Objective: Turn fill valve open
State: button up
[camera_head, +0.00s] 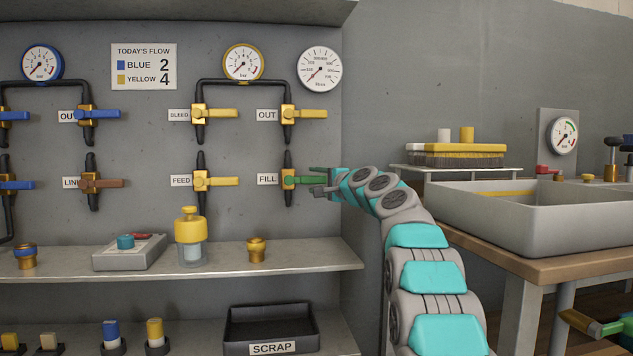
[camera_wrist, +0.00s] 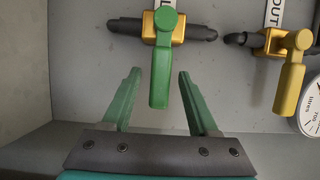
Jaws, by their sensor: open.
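The fill valve has a brass body (camera_head: 287,180) on a vertical black pipe beside the FILL label (camera_head: 268,179). Its green handle (camera_head: 304,181) points right, across the pipe. In the wrist view the green handle (camera_wrist: 160,85) hangs from the brass body (camera_wrist: 150,27). My gripper (camera_head: 320,180) is open at the handle's free end. Its green fingers (camera_wrist: 159,73) stand on either side of the handle in the wrist view, with gaps on both sides. The fingers partly hide the handle's tip in the head view.
The yellow-handled OUT valve (camera_head: 290,114) is directly above, and the FEED valve (camera_head: 202,180) is to the left. A shelf (camera_head: 330,257) juts out below, holding a yellow-topped bottle (camera_head: 190,238). A basin (camera_head: 480,218) stands at the right.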

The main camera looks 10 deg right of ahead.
jog(key=shift+c, duration=0.2)
grip_shut()
dwell(1.1)
